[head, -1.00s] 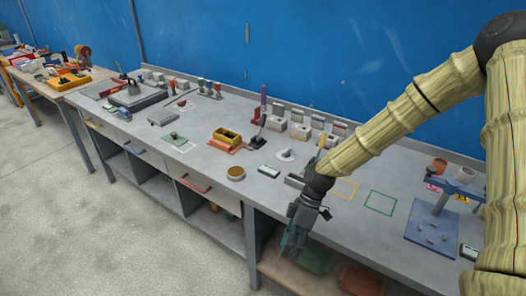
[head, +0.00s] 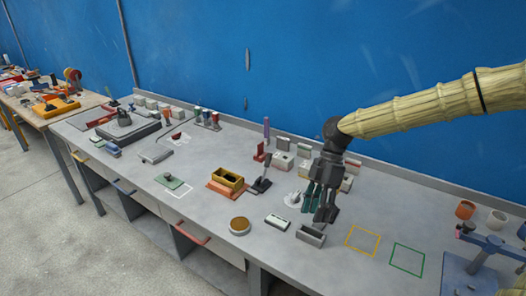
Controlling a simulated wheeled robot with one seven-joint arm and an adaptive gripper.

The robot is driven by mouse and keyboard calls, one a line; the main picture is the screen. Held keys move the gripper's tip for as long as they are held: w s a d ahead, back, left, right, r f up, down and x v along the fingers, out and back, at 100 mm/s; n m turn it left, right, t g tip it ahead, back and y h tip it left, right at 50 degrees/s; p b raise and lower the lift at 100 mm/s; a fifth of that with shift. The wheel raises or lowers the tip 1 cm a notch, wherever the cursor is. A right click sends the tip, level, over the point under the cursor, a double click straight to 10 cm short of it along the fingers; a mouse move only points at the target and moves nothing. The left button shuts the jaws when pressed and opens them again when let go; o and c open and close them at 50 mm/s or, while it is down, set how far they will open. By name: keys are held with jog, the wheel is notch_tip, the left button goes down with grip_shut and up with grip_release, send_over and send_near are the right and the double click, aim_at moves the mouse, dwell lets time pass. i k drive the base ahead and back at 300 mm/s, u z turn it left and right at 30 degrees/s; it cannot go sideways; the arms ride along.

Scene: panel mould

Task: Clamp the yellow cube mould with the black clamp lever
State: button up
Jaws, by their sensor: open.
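The yellow cube mould (head: 229,178) sits on an orange-brown base plate (head: 216,190) near the middle of the bench. Its open top shows a dark inside. The black clamp lever (head: 263,181) stands just to the right of the mould, with its handle sloping up and to the right. I cannot tell whether it touches the mould. My gripper (head: 318,213) is open and points down, to the right of the lever and apart from it. It hangs over the bench near a grey open box (head: 311,235); nothing shows between its fingers.
A round brown-topped dish (head: 240,225) and a small pale device (head: 278,222) lie in front of the mould. Several blocks (head: 283,161) and a purple upright (head: 266,129) stand behind. Yellow (head: 362,240) and green (head: 407,259) outlined squares on the right are empty.

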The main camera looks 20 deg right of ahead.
aim_at(270, 156)
jog(key=i, duration=1.4)
